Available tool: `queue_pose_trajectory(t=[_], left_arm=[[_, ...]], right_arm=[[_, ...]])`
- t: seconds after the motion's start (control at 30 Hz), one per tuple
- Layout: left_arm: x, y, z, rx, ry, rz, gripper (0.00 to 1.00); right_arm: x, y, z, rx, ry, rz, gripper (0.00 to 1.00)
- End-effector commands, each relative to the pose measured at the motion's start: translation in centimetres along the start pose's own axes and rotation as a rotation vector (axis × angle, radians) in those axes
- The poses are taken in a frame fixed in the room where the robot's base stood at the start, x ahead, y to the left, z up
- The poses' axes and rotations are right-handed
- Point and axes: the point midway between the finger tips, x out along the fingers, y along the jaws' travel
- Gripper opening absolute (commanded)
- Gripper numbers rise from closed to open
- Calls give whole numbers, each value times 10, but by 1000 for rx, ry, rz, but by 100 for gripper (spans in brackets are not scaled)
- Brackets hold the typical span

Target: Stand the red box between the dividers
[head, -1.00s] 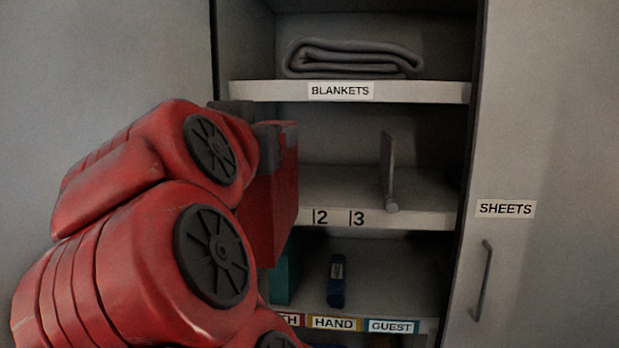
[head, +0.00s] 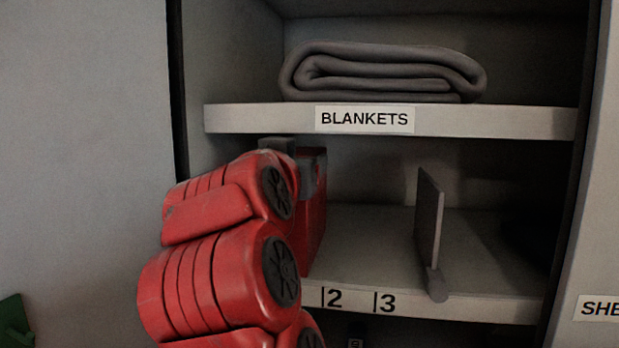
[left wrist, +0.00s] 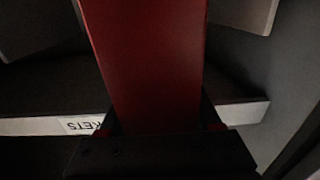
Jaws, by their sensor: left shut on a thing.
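My left gripper (head: 305,168) is shut on the red box (head: 314,220), which stands upright at the left of the middle shelf (head: 455,305). My arm hides much of the box, and I cannot tell whether it touches the shelf. In the left wrist view the red box (left wrist: 150,60) runs up from the dark gripper (left wrist: 160,135). One thin grey divider (head: 428,220) stands on the shelf to the right of the box, with a clear gap between them. My right gripper is not in view.
Marks 2 (head: 334,298) and 3 (head: 387,303) are on the shelf's front edge. Above is the BLANKETS shelf (head: 500,121) with a folded grey blanket (head: 380,72). The cabinet's side wall (head: 232,60) is close on the left. Shelf floor right of the box looks free.

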Motion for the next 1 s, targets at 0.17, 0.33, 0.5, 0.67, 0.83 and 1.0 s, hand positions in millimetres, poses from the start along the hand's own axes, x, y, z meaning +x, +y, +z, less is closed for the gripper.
queue_pose_trajectory(t=[0.17, 0.33, 0.5, 0.67, 0.83, 1.0], left_arm=[[16, -2, -2, -2, 3, -4, 0], [28, -2, 1, 1, 0, -2, 0], [60, -5, 1, 2, -6, -1, 0], [89, -7, 4, 1, -7, -2, 0], [106, -7, 8, 0, -2, 1, 0], [108, -6, 12, -2, 2, 2, 0]], right_arm=[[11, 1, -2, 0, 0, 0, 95], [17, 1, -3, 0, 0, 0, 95], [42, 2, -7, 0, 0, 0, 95], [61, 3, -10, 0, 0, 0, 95], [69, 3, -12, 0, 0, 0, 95], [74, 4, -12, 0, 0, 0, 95]])
